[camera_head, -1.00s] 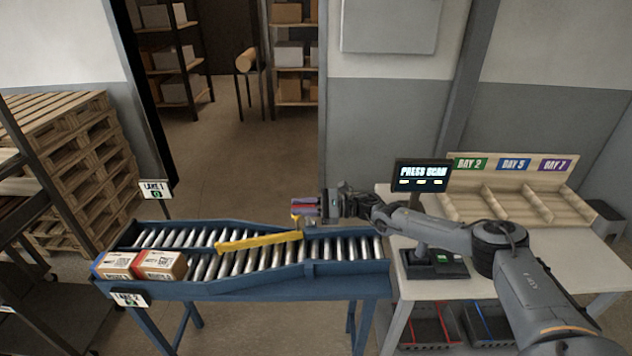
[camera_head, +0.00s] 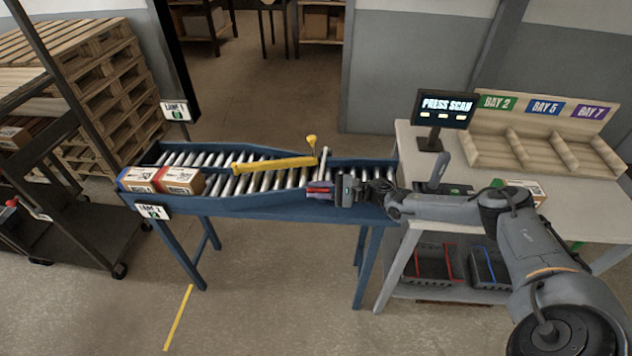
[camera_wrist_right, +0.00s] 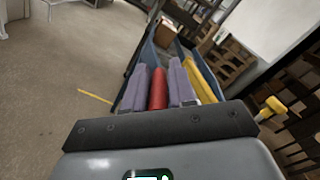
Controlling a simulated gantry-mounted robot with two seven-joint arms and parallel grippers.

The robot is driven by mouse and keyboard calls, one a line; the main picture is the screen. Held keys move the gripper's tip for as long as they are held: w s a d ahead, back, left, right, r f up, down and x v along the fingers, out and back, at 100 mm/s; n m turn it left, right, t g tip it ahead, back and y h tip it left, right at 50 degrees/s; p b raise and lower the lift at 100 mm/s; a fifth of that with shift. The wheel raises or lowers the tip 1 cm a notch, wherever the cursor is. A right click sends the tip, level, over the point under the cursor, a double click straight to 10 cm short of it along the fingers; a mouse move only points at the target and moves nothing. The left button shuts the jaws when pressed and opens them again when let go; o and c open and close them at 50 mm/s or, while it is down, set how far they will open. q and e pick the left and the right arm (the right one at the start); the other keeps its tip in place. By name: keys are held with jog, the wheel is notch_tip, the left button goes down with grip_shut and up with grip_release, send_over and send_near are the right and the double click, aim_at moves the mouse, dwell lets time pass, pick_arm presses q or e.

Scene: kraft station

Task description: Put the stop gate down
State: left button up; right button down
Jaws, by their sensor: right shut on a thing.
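My right gripper (camera_head: 322,190) is at the near rail of the roller conveyor (camera_head: 255,206), by its right part. In the right wrist view its two purple fingers (camera_wrist_right: 160,88) are shut on a red handle (camera_wrist_right: 157,90), which lies between them. I take the red handle to be the stop gate's; its link to the gate is hidden. A pale bar (camera_head: 326,160) stands across the rollers just behind the gripper. A yellow diverter bar (camera_head: 275,164) with a yellow knob (camera_head: 311,140) lies beyond the gripper, apart from it. My left gripper is not in view.
Two boxes (camera_head: 180,180) stand at the conveyor's left end. The table (camera_head: 408,165) on the right carries a screen (camera_head: 443,108) and a wooden bay rack (camera_head: 540,148). Pallets (camera_head: 95,85) and a dark cart (camera_head: 60,215) stand on the left. The floor in front is mostly clear.

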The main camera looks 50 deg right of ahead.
jog(key=shift+s+f, duration=0.1)
jog(key=shift+f, duration=0.7)
jog(key=c, duration=1.1)
grip_release()
jog(key=shift+r, duration=0.1)
jog(key=shift+o, duration=0.2)
jog(key=v, duration=0.7)
jog(key=shift+d, duration=0.15)
jog(key=shift+s+d, duration=0.2)
jog(key=shift+s, duration=0.05)
jog(key=shift+w+d+r, duration=0.1)
